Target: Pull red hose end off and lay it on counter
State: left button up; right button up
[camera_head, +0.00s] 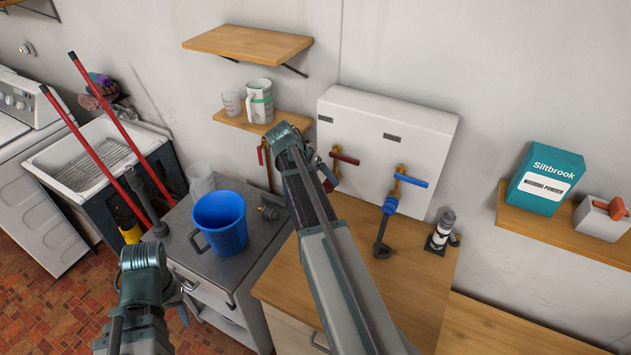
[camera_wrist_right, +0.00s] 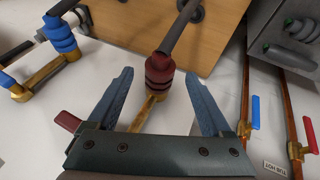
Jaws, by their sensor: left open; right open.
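The red hose end (camera_wrist_right: 158,76) sits on the brass tap (camera_wrist_right: 145,112) in the right wrist view, with a dark hose (camera_wrist_right: 181,33) running from it. My right gripper (camera_wrist_right: 158,78) is open, one finger on each side of the red end, with visible gaps. In the head view my right arm hides the red end; its gripper (camera_head: 320,167) is by the red tap lever (camera_head: 345,158). The wooden counter (camera_head: 418,285) lies below. My left gripper (camera_head: 183,290) is open, low at the left, away from the taps.
A blue-handled tap (camera_head: 404,177) with a blue hose end (camera_head: 390,205) is to the right. A black-and-white fitting (camera_head: 441,232) stands on the counter's right. A blue bucket (camera_head: 220,223) stands on the grey cabinet (camera_head: 183,253). The counter's front right is clear.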

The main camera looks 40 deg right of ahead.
jog(key=shift+b+x, duration=0.5)
jog(key=shift+x, duration=0.5)
grip_shut()
